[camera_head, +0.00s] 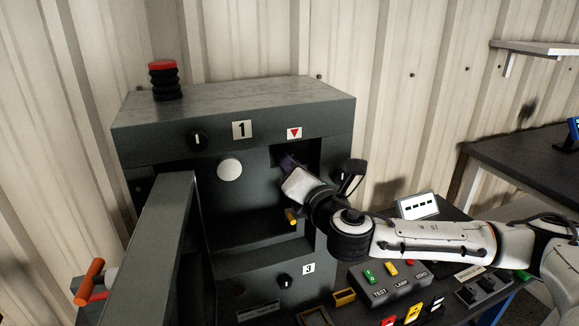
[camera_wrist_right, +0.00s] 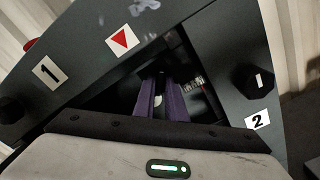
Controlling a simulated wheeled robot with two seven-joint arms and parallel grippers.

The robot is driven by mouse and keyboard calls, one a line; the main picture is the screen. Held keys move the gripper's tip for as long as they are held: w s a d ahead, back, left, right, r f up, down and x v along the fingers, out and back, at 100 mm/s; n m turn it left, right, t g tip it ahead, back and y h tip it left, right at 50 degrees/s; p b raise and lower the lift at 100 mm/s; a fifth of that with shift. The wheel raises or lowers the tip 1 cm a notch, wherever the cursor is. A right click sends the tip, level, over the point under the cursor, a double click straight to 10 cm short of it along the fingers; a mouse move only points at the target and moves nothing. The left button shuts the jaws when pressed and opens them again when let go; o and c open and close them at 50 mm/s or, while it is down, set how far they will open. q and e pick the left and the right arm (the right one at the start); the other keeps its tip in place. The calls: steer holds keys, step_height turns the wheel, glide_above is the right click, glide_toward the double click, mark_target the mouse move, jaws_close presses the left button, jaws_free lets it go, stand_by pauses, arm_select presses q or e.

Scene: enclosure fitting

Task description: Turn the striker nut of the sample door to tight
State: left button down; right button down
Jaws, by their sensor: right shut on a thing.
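The grey enclosure (camera_head: 330,114) stands against the wall. Its door (camera_head: 150,250) is swung open toward me at the left. My right gripper (camera_head: 288,162) reaches into the recess below the red triangle label (camera_head: 294,133). In the wrist view its purple fingers (camera_wrist_right: 160,103) are shut on a small pale thing (camera_wrist_right: 158,100), which seems to be the striker nut. The fingers hide most of it, so its turn cannot be read. My left gripper is not in view.
Black knobs stand by label 1 (camera_head: 241,129), label 3 (camera_head: 308,269) and label 2 (camera_wrist_right: 258,121). A white round knob (camera_head: 229,169) is left of the recess. A button box (camera_head: 388,284) lies on the bench below my right arm. A red-topped stack light (camera_head: 164,80) stands on top.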

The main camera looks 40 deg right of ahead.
steer(key=shift+f+m+p, duration=0.15)
steer(key=shift+m+p, duration=0.65)
steer(key=shift+m, duration=13)
steer(key=c, duration=1.8)
jaws_free()
steer(key=shift+a, duration=0.1)
